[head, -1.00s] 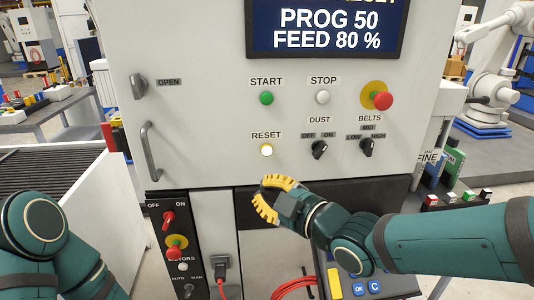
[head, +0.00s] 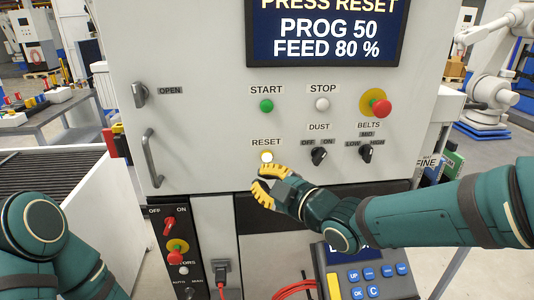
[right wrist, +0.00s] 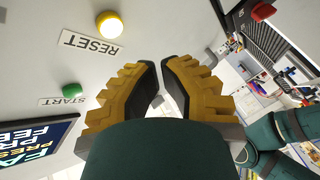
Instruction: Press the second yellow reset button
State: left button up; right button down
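One yellow-rimmed button labelled RESET (head: 267,157) is on the grey machine front, below the green START button (head: 266,105); its centre looks pale and lit. It also shows as a glowing yellow button in the right wrist view (right wrist: 113,25). I see no second yellow reset button. My right gripper (head: 257,182), with yellow ribbed fingers, is just below the RESET button in the head view. In the right wrist view its fingertips (right wrist: 158,68) come almost together with nothing between them, and the button is beyond them, to the left. My left gripper is out of view.
A screen (head: 325,35) reads PRESS RESET, PROG 50, FEED 80 %. A red emergency button (head: 381,108), the dust knob (head: 319,155) and belts knob (head: 366,152) are to the right. A door handle (head: 152,158) is at the left. A blue-keyed pendant (head: 370,280) is below my right arm.

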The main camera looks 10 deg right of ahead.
aim_at(250, 160)
jog(key=shift+w+d, duration=0.1)
jog(key=shift+w, duration=1.8)
jog(key=shift+w+b, duration=0.15)
jog(key=shift+b, duration=0.15)
jog(key=shift+w, duration=0.25)
jog(key=shift+w, duration=0.45)
dwell(0.7)
jog(key=shift+b, duration=0.3)
jog(key=shift+s+f+b, duration=0.1)
jog(key=shift+s+b, duration=0.35)
jog(key=shift+s, duration=0.4)
